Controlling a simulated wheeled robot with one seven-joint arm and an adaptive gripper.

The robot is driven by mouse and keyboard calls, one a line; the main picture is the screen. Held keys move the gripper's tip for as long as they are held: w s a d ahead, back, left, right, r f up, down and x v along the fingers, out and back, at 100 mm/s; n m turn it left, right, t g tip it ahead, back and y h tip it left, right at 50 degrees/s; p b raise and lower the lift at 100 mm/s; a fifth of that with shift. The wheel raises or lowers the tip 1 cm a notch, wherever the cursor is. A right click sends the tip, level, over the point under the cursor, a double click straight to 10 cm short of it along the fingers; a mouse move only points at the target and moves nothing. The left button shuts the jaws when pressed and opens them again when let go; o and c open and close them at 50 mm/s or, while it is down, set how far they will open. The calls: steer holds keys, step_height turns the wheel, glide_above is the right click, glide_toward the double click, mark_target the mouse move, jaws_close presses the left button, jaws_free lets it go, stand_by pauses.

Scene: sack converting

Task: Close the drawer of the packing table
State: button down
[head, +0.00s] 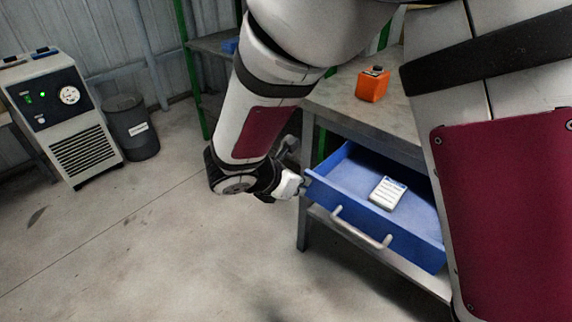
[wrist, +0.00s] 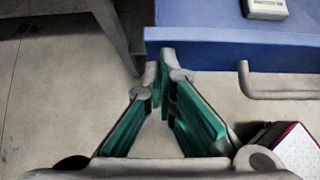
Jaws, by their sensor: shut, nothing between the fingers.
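The blue drawer (head: 408,238) of the packing table (head: 340,101) stands pulled out, with its inside showing. A grey bar handle (head: 360,229) is on its front; the handle also shows in the wrist view (wrist: 285,94). A small pale device (head: 388,193) lies in the drawer. My gripper (head: 303,185) is at the left end of the drawer front. In the wrist view, the fingertips (wrist: 164,58) are together with nothing between them, at the lower left of the blue front panel (wrist: 235,54). I cannot tell whether they touch it.
An orange container (head: 372,84) stands on the tabletop. A grey table leg (head: 303,226) is beside my gripper. A grey machine (head: 62,115) and a dark bin (head: 130,127) stand at the far left. The concrete floor in front of the drawer is clear.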

steer(key=w+d, duration=0.3)
steer(key=w, duration=0.1)
steer(key=w+d, duration=0.3)
steer(key=w, duration=0.1)
steer(key=w+d, duration=0.3)
steer(key=w, duration=0.1)
steer(key=shift+w+d+p, duration=0.2)
steer(key=shift+d+p, duration=0.1)
steer(key=shift+d, duration=0.05)
steer(key=shift+w+d, duration=0.1)
steer(key=shift+w, duration=0.05)
steer(key=shift+d+r, duration=0.1)
